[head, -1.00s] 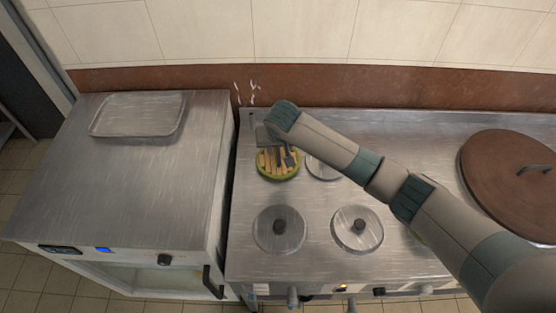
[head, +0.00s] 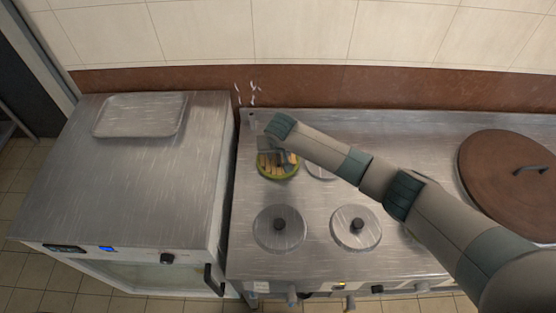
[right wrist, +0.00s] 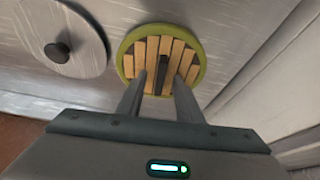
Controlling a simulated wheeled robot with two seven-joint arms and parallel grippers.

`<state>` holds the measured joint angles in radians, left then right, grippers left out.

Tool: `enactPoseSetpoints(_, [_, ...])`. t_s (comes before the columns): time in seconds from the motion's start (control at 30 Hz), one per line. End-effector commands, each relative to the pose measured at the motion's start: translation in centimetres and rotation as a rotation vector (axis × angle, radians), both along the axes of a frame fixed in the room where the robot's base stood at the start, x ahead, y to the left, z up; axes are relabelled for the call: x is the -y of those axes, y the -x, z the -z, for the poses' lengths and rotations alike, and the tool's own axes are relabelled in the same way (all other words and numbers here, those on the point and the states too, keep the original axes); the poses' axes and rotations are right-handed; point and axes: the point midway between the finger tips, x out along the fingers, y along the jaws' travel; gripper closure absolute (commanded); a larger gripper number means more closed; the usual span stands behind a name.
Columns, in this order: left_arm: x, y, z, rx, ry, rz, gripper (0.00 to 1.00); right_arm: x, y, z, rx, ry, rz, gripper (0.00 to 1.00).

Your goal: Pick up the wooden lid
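The wooden lid (head: 277,172) is a round lid of pale slats with a green rim, on the back left of the stove top. It also shows in the right wrist view (right wrist: 190,58), with a dark bar handle (right wrist: 162,74) across its middle. My right gripper (right wrist: 160,76) is over the lid, its two fingers apart, one on each side of the handle in that view. I cannot tell whether they touch it. In the head view my right gripper (head: 276,152) hides the lid's upper part. My left gripper is not in view.
Several round metal lids with dark knobs, such as one at the front left (head: 279,230), lie on the stove top (head: 320,265). A large brown lid (head: 505,180) is at the right. A metal tray (head: 140,115) lies on the left counter (head: 120,190), which is otherwise clear.

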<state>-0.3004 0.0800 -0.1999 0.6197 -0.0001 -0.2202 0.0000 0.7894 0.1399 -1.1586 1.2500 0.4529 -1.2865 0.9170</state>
Motion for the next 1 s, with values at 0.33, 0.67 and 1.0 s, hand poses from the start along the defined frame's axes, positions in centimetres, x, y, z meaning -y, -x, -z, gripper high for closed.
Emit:
enactPoseSetpoints(0.33, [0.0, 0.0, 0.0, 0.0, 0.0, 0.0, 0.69, 0.0, 0.0, 0.0, 0.0, 0.0, 0.0, 1.0])
enactPoseSetpoints(0.67, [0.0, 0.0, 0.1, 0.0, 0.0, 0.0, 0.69, 0.0, 0.0, -0.1, 0.0, 0.0, 0.0, 1.0])
enactPoseSetpoints(1.0, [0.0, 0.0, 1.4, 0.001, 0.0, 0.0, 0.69, 0.0, -0.1, -3.2, 0.003, -0.003, -0.001, 1.0])
